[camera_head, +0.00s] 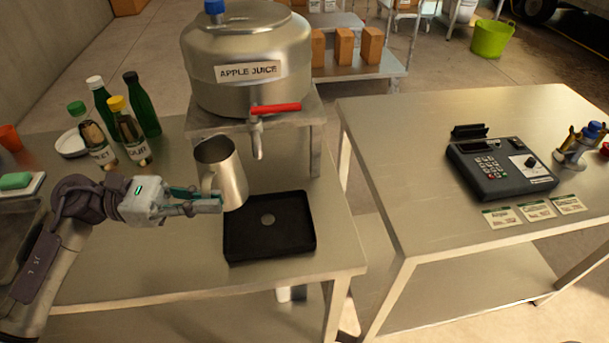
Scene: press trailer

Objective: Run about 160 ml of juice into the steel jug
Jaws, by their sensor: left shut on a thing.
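The steel jug (228,172) is held by my left gripper (214,203), which is shut on its handle side. The jug leans slightly, its open mouth up, left of the tap (257,140) and over or near the black tray's left edge. I cannot see inside it. The steel tank (247,65) labelled APPLE JUICE stands on a raised stand. The tap's red lever (275,109) points sideways to the right, and no juice stream shows. The black drip tray (300,247), with a pale round spot, lies below and in front of the tap. My right gripper is out of view.
Several bottles (142,104) stand left of the tank, near a white dish (70,143). A green sponge (16,181) lies at far left. A second steel table (430,210) at right, across a gap, bears a keypad device (500,168) and several cards (535,210).

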